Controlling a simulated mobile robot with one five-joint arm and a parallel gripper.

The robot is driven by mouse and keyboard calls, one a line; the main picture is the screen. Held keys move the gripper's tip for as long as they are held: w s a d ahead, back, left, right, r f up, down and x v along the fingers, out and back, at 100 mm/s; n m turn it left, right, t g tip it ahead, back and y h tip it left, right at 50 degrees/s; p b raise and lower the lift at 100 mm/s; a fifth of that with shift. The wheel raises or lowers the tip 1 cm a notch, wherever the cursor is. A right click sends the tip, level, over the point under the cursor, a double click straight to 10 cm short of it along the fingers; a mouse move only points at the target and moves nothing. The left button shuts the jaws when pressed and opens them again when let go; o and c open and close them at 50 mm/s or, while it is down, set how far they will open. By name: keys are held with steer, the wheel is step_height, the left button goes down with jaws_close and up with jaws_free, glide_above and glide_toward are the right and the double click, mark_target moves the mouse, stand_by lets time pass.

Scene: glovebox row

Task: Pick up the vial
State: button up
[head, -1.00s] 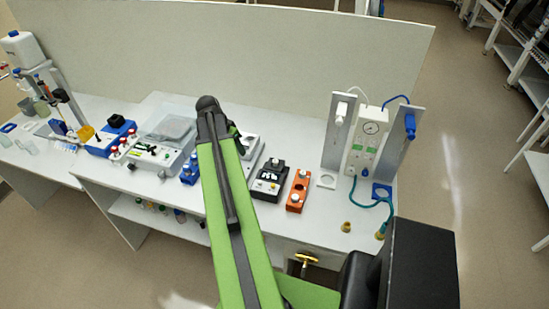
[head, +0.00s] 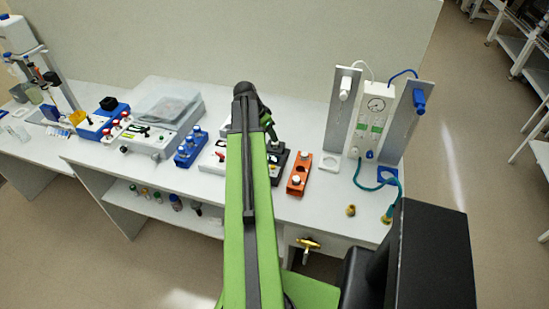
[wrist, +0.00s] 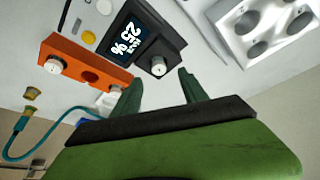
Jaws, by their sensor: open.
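My gripper (wrist: 158,92) is open and empty in the wrist view, its two dark green fingers apart. A small white-capped piece (wrist: 158,66), possibly the vial, stands on a black device with a lit display (wrist: 124,34), just beyond the gap between the fingertips. An orange block (wrist: 78,69) lies to its left with a white-capped piece (wrist: 54,65) in it. In the head view my gripper (head: 268,126) is above the black device (head: 279,158), which my arm partly hides; the orange block (head: 299,174) is right of it. I cannot tell for certain which piece is the vial.
A blue rack (head: 190,147) with several capped pieces stands left of my arm. A low shelf (head: 135,209) holds several small bottles. The wrist view shows a white holed block (wrist: 262,25).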

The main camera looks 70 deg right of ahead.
mark_target(275, 147)
steer(key=shift+s+d+f, duration=0.1)
steer(key=shift+d+f, duration=0.1)
steer(key=shift+f, duration=0.45)
steer(key=shift+r, duration=0.1)
steer(key=b+x, duration=0.5)
steer(key=shift+s, duration=0.2)
steer(key=shift+d, duration=0.1)
steer(key=shift+c, duration=0.2)
jaws_close()
